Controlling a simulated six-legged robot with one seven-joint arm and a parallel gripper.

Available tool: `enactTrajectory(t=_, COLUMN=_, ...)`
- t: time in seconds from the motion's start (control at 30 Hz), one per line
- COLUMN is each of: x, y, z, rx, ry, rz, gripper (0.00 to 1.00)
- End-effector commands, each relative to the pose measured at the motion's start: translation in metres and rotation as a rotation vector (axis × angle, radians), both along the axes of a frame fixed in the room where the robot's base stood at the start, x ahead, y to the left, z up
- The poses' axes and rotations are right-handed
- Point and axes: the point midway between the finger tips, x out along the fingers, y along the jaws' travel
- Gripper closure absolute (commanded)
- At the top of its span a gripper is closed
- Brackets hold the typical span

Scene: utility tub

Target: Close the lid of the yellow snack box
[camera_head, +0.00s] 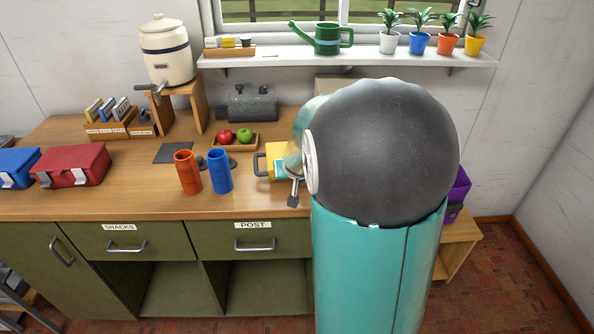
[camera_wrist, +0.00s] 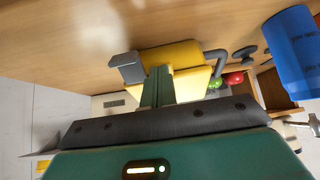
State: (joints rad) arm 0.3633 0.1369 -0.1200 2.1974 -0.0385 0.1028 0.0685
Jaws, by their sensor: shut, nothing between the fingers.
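The yellow snack box (camera_head: 277,152) stands on the wooden counter, partly hidden behind my arm in the head view. A grey handle (camera_head: 259,165) sticks out on its left side. In the wrist view the yellow box (camera_wrist: 182,53) appears beyond my fingers, with a grey hooked part on each side. My gripper (camera_wrist: 158,85) is shut and empty, its green fingers pointing at the box and overlapping it in the picture. I cannot tell whether they touch. How far the lid is open is hidden.
A blue mug (camera_head: 220,171) and an orange mug (camera_head: 187,172) stand left of the box. Behind them is a wooden tray (camera_head: 233,144) with a red and a green fruit. A red box (camera_head: 72,165) sits farther left. A shelf (camera_head: 345,56) with plants hangs above.

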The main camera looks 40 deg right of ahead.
Motion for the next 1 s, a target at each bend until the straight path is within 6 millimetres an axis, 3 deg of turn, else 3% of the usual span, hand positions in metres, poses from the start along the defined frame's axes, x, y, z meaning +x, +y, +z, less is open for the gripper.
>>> enactTrajectory(t=0.43, x=0.0036, y=-0.0009, z=-0.0111, rx=-0.001, ry=-0.001, rz=-0.001, gripper=1.0)
enactTrajectory(t=1.0, x=0.0034, y=-0.0016, z=-0.0036, rx=-0.002, ry=-0.003, rz=0.0, gripper=1.0)
